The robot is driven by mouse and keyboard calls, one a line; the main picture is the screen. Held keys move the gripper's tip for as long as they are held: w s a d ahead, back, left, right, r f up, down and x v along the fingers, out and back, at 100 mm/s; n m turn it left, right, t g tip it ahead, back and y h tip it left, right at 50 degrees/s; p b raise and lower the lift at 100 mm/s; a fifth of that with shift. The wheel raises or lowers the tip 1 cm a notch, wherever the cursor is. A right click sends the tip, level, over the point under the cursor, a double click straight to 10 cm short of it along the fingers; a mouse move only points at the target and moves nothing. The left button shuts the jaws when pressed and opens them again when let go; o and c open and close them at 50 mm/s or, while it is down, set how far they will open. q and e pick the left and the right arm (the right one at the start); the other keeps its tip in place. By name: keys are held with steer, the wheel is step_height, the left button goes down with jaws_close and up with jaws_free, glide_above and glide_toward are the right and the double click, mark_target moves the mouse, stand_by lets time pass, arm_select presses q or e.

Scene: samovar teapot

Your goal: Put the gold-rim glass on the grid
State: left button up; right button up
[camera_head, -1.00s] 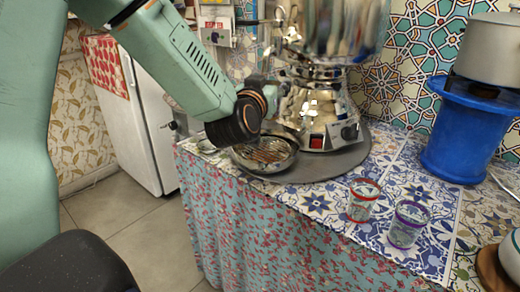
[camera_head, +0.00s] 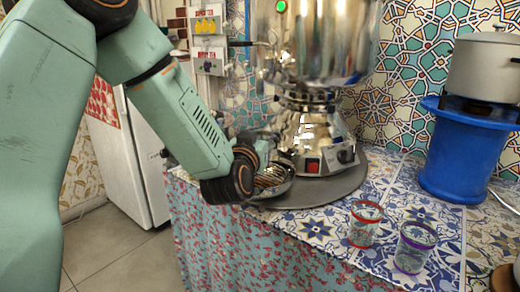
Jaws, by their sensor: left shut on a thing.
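My left gripper (camera_head: 268,144) is in front of the samovar's base, just above and behind the near edge of the round drip tray. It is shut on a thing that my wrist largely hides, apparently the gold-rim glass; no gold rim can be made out. The grid (camera_head: 270,179) is the slatted top in the round metal tray (camera_head: 284,187), partly covered by my left wrist. I cannot tell if the held thing touches the grid. My right gripper is not in view.
The samovar (camera_head: 315,130) stands on a grey round mat (camera_head: 330,191). A red-rim glass (camera_head: 364,226) and a purple-rim glass (camera_head: 414,249) stand at the front right. A blue stand (camera_head: 455,160) carries a pot (camera_head: 485,68). The table's front edge runs below the tray.

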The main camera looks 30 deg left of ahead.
arm_select(q)
step_height(320, 180, down, 3)
steer(key=shift+w+r+b, duration=0.1)
steer(key=shift+r+b, duration=0.1)
steer(key=shift+b, duration=0.2)
steer(key=shift+r, duration=0.1)
steer(key=o, duration=1.3)
